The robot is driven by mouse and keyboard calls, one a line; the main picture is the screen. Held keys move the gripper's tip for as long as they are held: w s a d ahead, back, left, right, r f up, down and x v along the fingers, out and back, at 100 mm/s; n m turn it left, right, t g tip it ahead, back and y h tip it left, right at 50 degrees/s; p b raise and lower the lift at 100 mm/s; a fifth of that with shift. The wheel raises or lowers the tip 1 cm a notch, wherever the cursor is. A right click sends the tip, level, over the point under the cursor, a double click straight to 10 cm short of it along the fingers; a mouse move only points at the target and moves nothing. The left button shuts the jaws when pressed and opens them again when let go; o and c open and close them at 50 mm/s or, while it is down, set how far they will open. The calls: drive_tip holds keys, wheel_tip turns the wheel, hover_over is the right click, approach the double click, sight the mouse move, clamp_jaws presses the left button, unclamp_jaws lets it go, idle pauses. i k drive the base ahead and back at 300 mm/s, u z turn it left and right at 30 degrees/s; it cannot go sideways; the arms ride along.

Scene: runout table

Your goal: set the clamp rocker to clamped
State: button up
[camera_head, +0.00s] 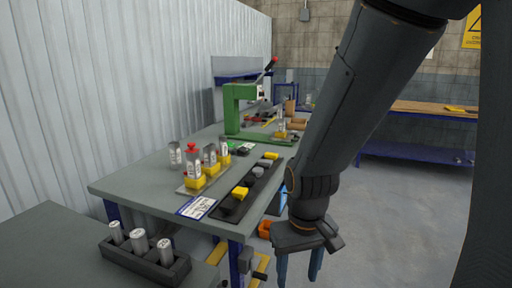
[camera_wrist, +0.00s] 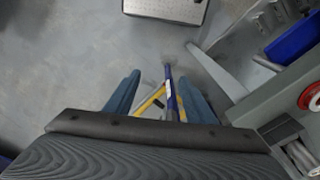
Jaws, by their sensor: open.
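My gripper (camera_head: 299,268) hangs fingers down in front of the runout table (camera_head: 152,174), to the right of its near end and out over the floor. Its two blue fingers stand apart with nothing held between them. They also show in the wrist view (camera_wrist: 160,78), with floor and a blue and yellow leg seen beyond them. I cannot pick out the clamp rocker with certainty. A small dark and green item (camera_head: 241,149) lies on the table by the green press (camera_head: 232,107), too small to read. The press has a lever with a red knob (camera_head: 273,62).
A black tray (camera_head: 231,212) with yellow and grey blocks lies along the table's near right edge. A black rack with cylinders (camera_head: 176,273) sits front left. Open floor (camera_head: 400,205) lies right.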

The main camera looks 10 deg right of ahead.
sight(229, 144)
drive_tip(key=z, duration=0.5)
drive_tip(key=k, duration=1.25)
drive_tip(key=z, duration=0.85)
drive_tip(key=i, duration=3.05)
drive_tip(key=u, duration=1.6)
drive_tip(key=i, duration=0.9)
drive_tip(key=u, duration=0.9)
